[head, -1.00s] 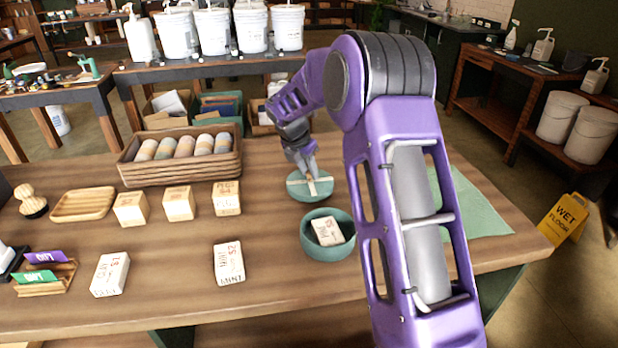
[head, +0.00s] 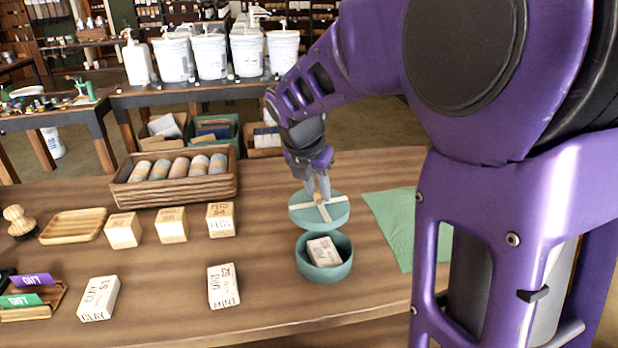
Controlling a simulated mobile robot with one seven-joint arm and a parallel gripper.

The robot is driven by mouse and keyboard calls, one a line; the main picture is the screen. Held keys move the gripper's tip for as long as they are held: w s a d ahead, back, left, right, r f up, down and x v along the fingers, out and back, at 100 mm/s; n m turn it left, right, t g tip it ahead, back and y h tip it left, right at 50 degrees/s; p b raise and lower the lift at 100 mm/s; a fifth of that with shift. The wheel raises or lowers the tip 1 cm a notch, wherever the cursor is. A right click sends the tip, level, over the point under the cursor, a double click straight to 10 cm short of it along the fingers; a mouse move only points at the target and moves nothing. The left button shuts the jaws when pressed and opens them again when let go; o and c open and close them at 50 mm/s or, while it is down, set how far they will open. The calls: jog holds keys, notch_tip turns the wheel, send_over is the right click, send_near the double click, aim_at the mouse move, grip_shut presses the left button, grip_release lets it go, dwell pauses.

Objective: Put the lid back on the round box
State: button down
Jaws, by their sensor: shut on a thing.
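The round box (head: 324,272) is a teal bowl-shaped base standing open on the wooden table. A white printed soap bar (head: 322,251) lies inside it. The lid (head: 300,216) is a teal disc with a pale cross band and a small knob at its middle. My gripper (head: 319,196) points down and is shut on the lid's knob. The lid is just behind the box's opening in the picture, apart from the rim and seemingly raised and a little tilted. The knob is mostly hidden between the fingers.
A green cloth (head: 398,226) lies right of the box, partly behind my arm. A wooden crate of rolls (head: 180,186) sits behind. The table just left of the box is clear.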

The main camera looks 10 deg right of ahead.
aim_at(322, 224)
jog(key=s, duration=0.4)
jog(key=shift+s+d+f+b, duration=0.15)
jog(key=shift+s+f+b, duration=0.1)
jog(key=shift+f+b, duration=0.1)
notch_tip(322, 224, down, 5)
jog(key=b, duration=0.5)
jog(key=shift+r, duration=0.2)
jog(key=shift+f+b, duration=0.3)
jog(key=shift+f, duration=0.55)
jog(key=shift+p, duration=0.75)
jog(key=shift+f, duration=0.15)
dwell(0.7)
jog(key=shift+p, duration=0.55)
dwell(0.6)
jog(key=c, duration=0.6)
grip_release()
